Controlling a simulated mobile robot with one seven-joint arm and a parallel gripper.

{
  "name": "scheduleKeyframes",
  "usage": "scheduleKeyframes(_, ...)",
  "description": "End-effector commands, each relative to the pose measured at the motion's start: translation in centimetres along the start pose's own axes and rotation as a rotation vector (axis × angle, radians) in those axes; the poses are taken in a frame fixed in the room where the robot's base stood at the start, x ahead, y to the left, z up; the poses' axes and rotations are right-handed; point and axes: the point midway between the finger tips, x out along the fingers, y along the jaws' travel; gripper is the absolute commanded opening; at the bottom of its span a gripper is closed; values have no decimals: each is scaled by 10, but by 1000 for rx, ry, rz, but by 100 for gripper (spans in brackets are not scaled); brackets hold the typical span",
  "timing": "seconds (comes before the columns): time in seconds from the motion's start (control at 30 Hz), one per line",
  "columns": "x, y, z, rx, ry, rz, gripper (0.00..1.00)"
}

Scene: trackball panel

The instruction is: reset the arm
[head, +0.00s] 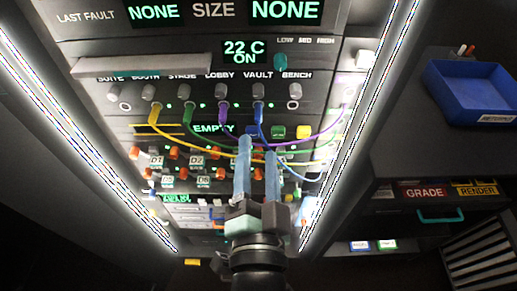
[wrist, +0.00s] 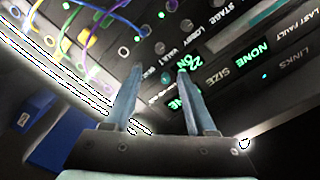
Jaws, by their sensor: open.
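My gripper (head: 257,145) is in front of the lower middle of the control panel (head: 150,68), with its two blue-grey fingers pointing up and apart. No object shows between them. In the wrist view my gripper (wrist: 160,75) is also open and empty, with panel displays and jacks beyond the fingertips. In the head view the fingers overlap the patch cables; I cannot tell whether they touch them. The fingers hide part of the panel.
Yellow, green, purple and blue cables (head: 222,112) plug into the jack row and droop across the panel. Bright light strips (head: 85,150) flank it. A blue tray (head: 480,92) sits at the right, above labelled drawers (head: 425,192).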

Motion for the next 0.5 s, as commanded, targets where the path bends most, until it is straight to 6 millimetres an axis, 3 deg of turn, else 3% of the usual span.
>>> scheduleKeyframes(0.3,3,-5,-5,-13,11,-11,56)
scheduleKeyframes(0.37,9,-14,-14,-41,31,-32,56)
scheduleKeyframes(0.5,28,-58,-58,-169,127,-117,56)
